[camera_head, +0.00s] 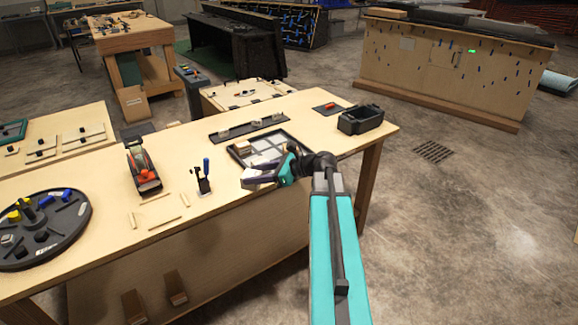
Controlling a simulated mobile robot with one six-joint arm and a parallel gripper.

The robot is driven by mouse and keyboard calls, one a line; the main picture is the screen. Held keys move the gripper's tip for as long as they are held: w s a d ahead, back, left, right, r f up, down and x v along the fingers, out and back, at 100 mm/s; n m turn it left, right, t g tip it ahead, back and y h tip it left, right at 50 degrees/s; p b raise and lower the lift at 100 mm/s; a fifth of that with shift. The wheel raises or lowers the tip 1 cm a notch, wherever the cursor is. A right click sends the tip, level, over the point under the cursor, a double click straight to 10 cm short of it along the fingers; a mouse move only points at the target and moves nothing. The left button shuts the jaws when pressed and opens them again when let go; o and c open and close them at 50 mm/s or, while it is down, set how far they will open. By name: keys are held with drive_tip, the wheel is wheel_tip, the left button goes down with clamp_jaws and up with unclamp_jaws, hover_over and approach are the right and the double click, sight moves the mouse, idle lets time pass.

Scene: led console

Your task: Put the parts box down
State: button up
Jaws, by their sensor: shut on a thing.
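My gripper (283,172) hangs over the front edge of the long wooden table, in front of the framed tray. Its jaws are shut on a small dark purple and pale thing, which I take to be the parts box (257,182). The box is small in the picture and partly covered by the jaws, so its contents do not show. I cannot tell whether its underside touches the table.
The framed tray (296,141) lies just behind my gripper. A tape dispenser (143,167), a small tool holder (204,186) and a round black tray (72,242) are to the left. Bare wood shows between them.

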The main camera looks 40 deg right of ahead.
drive_tip(key=a+n+g+y, duration=0.3)
drive_tip(key=a+n, duration=0.1)
drive_tip(key=a, duration=1.6)
drive_tip(key=shift+s+a+y, duration=0.2)
drive_tip(key=shift+a+y, duration=0.05)
drive_tip(key=shift+y, duration=0.05)
drive_tip(key=shift+d+r, duration=0.1)
drive_tip(key=shift+d, duration=0.15)
